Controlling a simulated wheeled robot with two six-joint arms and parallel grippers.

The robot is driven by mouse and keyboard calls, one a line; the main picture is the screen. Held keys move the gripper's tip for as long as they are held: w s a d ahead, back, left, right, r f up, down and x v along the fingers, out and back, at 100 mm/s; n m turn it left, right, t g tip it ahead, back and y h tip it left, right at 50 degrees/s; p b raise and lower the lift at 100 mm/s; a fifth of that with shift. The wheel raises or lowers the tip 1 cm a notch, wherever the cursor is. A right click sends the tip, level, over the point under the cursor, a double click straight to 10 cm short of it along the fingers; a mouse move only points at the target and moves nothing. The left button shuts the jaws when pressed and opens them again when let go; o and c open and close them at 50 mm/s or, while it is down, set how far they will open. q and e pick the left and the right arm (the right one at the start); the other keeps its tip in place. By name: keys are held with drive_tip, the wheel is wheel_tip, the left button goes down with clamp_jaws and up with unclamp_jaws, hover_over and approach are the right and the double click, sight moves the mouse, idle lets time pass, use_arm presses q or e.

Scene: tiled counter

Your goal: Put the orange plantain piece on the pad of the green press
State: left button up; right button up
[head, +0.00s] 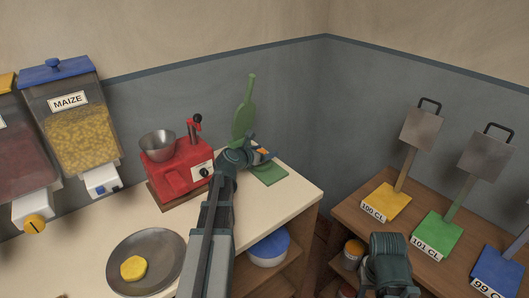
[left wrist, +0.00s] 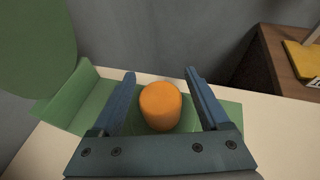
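The green press has a flat base pad (head: 270,176) on the counter and a raised paddle (head: 244,112) behind it. The pad (left wrist: 232,115) also shows in the left wrist view. The orange plantain piece (left wrist: 160,106) appears to stand upright on the pad, between the fingers. In the head view only a bit of the piece (head: 262,151) shows at the fingers. My left gripper (left wrist: 160,98) is open, with a gap on each side of the piece; it also shows in the head view (head: 260,153). My right arm's end (head: 388,264) is low at the right; its fingers are hidden.
A red machine (head: 182,168) with a metal bowl stands left of my left arm. A grey pan (head: 165,262) with a yellow disc (head: 133,267) is at the front left. A maize dispenser (head: 78,130) hangs on the wall. A brown shelf (head: 385,205) at the right holds paddle-like tools.

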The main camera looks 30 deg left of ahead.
use_arm(q)
drive_tip(key=shift+r, duration=0.1)
drive_tip(key=shift+s+r+p, duration=0.2)
drive_tip(key=shift+s+p, duration=0.05)
drive_tip(key=shift+p, duration=0.1)
drive_tip(key=p+v, duration=0.4)
drive_tip(key=v, duration=0.7)
drive_tip(key=shift+s, duration=0.25)
drive_tip(key=d+m+g+h+p, duration=0.1)
drive_tip(key=d+m, duration=0.2)
drive_tip(key=d, duration=0.2)
drive_tip(key=d+f+m+g+h+p, duration=0.1)
drive_tip(key=d+m, duration=0.3)
drive_tip(key=d, duration=0.1)
drive_tip(key=d+m+g+h+p, duration=0.1)
drive_tip(key=d+m, duration=0.2)
drive_tip(key=d, duration=0.2)
drive_tip(key=shift+w+f+g+p, duration=0.15)
drive_tip(key=shift+f+g+p, duration=0.15)
drive_tip(key=shift+f+g, duration=0.1)
drive_tip(key=s+d+m+g+y+p, duration=0.2)
drive_tip(key=s+d+m+g, duration=0.3)
drive_tip(key=s+d+m, duration=0.4)
drive_tip(key=s+d+m+g+y+p, duration=0.3)
drive_tip(key=s+d+m, duration=0.6)
drive_tip(key=m, duration=1.1)
drive_tip(key=d+g+p, duration=0.2)
drive_tip(key=d, duration=0.1)
drive_tip(key=shift+f, duration=0.4)
